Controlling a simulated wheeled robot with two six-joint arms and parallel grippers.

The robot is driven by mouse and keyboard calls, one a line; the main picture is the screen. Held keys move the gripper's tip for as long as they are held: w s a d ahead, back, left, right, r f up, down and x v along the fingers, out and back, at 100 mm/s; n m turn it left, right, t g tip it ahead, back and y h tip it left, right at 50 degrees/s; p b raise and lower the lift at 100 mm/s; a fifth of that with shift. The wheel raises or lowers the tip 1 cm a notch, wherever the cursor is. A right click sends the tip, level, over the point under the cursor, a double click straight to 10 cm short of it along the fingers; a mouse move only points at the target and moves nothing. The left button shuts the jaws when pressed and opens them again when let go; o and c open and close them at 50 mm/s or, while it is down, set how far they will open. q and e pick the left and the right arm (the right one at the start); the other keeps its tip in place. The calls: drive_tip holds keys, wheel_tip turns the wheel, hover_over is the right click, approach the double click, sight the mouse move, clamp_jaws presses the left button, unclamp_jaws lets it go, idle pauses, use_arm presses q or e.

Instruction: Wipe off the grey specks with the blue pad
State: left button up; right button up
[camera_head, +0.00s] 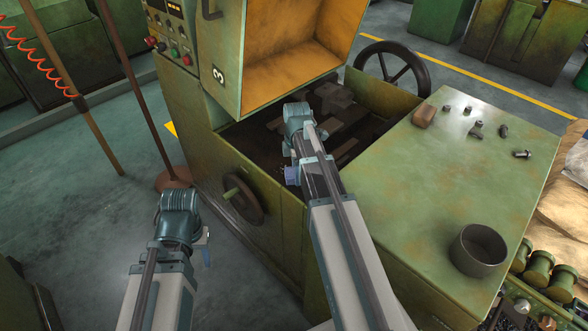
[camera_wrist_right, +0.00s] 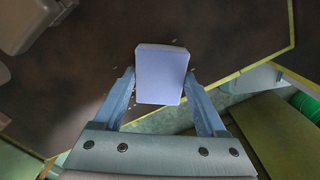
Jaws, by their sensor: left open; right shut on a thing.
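The blue pad (camera_wrist_right: 161,75) is pale lilac-blue and sits between the two fingers of my right gripper (camera_wrist_right: 160,88), which is shut on it. In the head view a small lilac patch of the pad (camera_head: 291,176) shows beside my right arm, over the dark machine bed. A few tiny pale grey specks (camera_wrist_right: 112,69) show on the dark brown surface around the pad in the right wrist view. Whether the pad touches the surface is unclear. My left gripper (camera_head: 207,256) is open, mostly hidden by its own wrist, over the floor left of the machine.
The machine's raised orange-lined hood (camera_head: 280,72) stands behind the bed. A handwheel (camera_head: 243,199) juts from its front. The green top at right (camera_head: 450,185) holds a grey cup (camera_head: 478,250), a brown block (camera_head: 424,115) and several metal parts. A rod stand (camera_head: 172,180) stands at left.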

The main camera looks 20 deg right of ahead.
sight(278, 165)
drive_tip(key=shift+s+d, duration=0.35)
drive_tip(key=shift+s, duration=0.5)
drive_tip(key=shift+s+d, duration=0.3)
drive_tip(key=shift+s, duration=0.5)
drive_tip(key=shift+f, duration=0.15)
drive_tip(key=shift+w+a, duration=0.25)
drive_tip(key=shift+w, duration=0.4)
drive_tip(key=shift+w+a, duration=0.25)
drive_tip(key=shift+w, duration=0.4)
drive_tip(key=shift+w+a, duration=0.25)
drive_tip(key=shift+w, duration=0.4)
drive_tip(key=shift+w+a, duration=0.25)
drive_tip(key=shift+w, duration=0.35)
drive_tip(key=shift+w+a, duration=0.25)
drive_tip(key=shift+w, duration=0.4)
drive_tip(key=shift+w+a, duration=0.25)
drive_tip(key=shift+w, duration=0.35)
drive_tip(key=shift+w+a, duration=0.25)
drive_tip(key=shift+w, duration=0.4)
drive_tip(key=shift+w+a, duration=0.2)
drive_tip(key=shift+w, duration=0.45)
drive_tip(key=shift+w+a, duration=0.25)
drive_tip(key=shift+w, duration=0.4)
